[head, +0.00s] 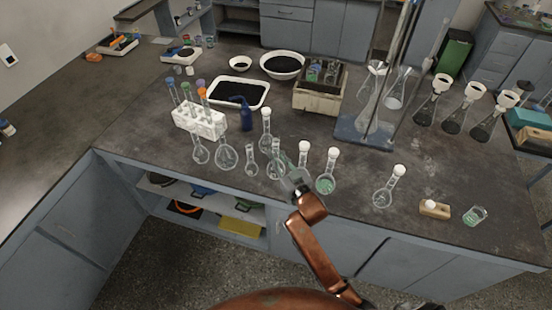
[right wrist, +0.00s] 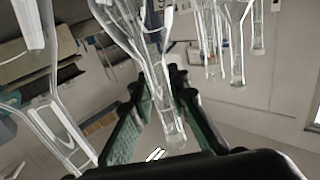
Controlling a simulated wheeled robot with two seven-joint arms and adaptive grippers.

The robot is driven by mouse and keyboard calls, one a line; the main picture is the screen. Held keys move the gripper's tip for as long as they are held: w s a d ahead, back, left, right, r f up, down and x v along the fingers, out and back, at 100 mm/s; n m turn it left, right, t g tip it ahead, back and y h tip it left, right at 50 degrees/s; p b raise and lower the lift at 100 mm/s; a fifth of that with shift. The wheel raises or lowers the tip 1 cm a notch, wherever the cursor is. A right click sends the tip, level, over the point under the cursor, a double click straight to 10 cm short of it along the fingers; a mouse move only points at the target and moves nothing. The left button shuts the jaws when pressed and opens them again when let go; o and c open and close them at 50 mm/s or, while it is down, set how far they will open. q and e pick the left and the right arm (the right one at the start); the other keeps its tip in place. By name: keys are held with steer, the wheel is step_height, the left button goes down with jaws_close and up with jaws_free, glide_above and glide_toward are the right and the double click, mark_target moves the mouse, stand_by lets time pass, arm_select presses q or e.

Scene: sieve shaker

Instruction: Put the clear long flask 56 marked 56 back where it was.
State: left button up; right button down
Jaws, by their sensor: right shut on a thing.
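My right gripper (head: 290,178) is at the front of the bench, among a row of clear flasks. In the right wrist view its green fingers (right wrist: 160,85) are shut around the narrow neck of a clear long flask (right wrist: 158,55). In the head view this flask (head: 275,162) seems to be the one just left of the fingers, partly overlapped by them. I cannot read a 56 on it, and I cannot tell whether its base touches the bench. My left gripper is out of view.
Clear flasks (head: 225,157) stand close on the left, with a white-stoppered one (head: 266,136) behind. A green-liquid flask (head: 326,184) stands close right.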

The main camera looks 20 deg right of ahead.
steer(key=shift+f, duration=0.7)
steer(key=c, duration=1.8)
jaws_free()
steer(key=shift+c, duration=0.2)
steer(key=s+d+p, duration=0.1)
steer(key=s+d, duration=0.1)
steer(key=s, duration=0.9)
steer(key=shift+s+d, duration=0.15)
steer(key=shift+s, duration=0.25)
